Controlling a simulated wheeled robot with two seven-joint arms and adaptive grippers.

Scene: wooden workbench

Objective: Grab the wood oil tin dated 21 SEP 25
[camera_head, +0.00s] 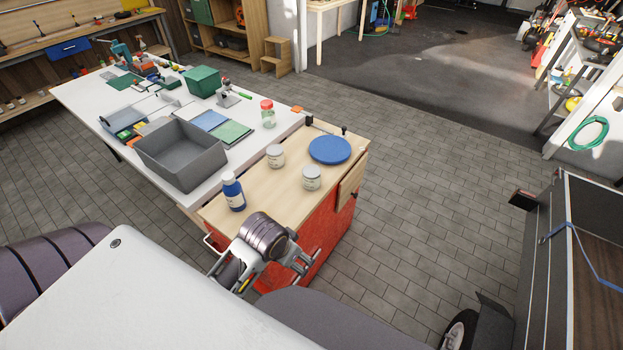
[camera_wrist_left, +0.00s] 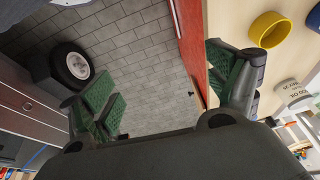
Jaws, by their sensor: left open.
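Two pale grey tins with labels stand on the wooden bench top in the head view, one farther back (camera_head: 275,156) and one nearer the right (camera_head: 311,178). Their dates are too small to read. In the left wrist view a grey tin (camera_wrist_left: 292,93) shows at the right, with partly readable oil lettering; I cannot tell which of the two it is. My left gripper (camera_head: 275,277) is open and empty at the near edge of the bench, apart from the tins. In the left wrist view its green-padded fingers (camera_wrist_left: 165,92) stand wide apart, with floor between them. My right gripper is not in view.
A blue bottle (camera_head: 233,192) stands at the bench's near left, and a round blue disc (camera_head: 330,149) lies at the back right. A grey bin (camera_head: 182,155) stands on the white table. Bare wood lies between bottle and tins.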

